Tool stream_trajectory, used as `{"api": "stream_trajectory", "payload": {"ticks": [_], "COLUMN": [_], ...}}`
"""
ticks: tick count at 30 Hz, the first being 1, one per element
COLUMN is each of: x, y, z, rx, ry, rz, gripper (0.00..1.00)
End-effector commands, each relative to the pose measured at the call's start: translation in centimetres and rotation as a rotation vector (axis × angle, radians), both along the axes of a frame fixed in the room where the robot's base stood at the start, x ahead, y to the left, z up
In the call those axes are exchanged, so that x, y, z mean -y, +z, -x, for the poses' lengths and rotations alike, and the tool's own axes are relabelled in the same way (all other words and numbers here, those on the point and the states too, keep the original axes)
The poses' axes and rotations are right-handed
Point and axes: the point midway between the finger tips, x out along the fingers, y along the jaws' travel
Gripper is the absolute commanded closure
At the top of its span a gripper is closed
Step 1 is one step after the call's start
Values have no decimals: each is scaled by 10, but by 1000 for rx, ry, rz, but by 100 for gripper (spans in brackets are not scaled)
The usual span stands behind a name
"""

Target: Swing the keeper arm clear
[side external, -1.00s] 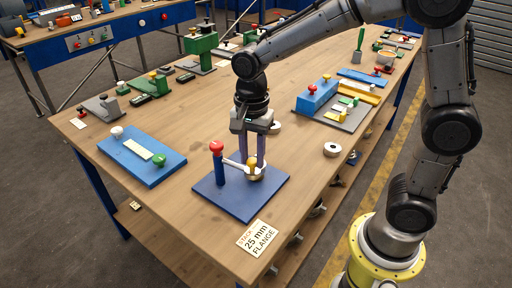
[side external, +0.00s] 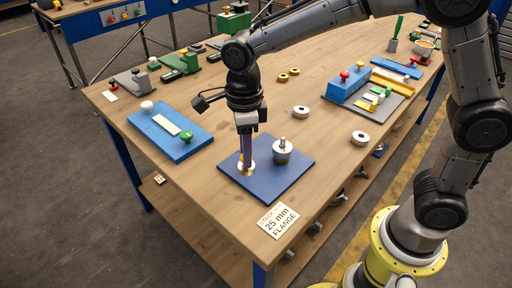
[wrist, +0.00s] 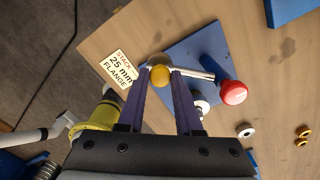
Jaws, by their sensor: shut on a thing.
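A blue base plate (side external: 292,172) lies on the bench; a grey stub with a thin upright pin (side external: 282,152) stands on it, right of my gripper. In the wrist view, a red-knobbed post (wrist: 233,92) stands on the plate. The pale keeper arm (wrist: 194,72) runs from beside that post to a yellow knob (wrist: 160,76) at its outer end. My gripper (wrist: 160,72) is shut on the yellow knob. In the side view my gripper (side external: 246,168) is low over the plate's left part, and the red post is hidden there.
A "STACK 25 mm FLANGE" card (side external: 278,220) lies in front of the plate. A second blue plate with a green knob (side external: 170,130) lies to the left. Loose rings (side external: 301,112) lie behind and another ring (side external: 360,138) to the right. Bench between is mostly clear.

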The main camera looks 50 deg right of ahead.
Motion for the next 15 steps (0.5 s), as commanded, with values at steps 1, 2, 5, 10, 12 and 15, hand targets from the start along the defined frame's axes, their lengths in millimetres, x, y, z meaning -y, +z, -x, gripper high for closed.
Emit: {"api": "stream_trajectory", "payload": {"ticks": [1,2,5,10,12,15], "x": [-3,-5,-7,-10,-11,-11], "y": [2,2,2,3,2,2], "z": [-3,-4,-7,-11,-12,-12], "rx": [4,4,4,5,5,5], "ry": [-26,-42,-87,-138,-148,-159], "rz": [-4,-4,-4,-4,-4,-4], "gripper": [100,100,100,100,100,100]}}
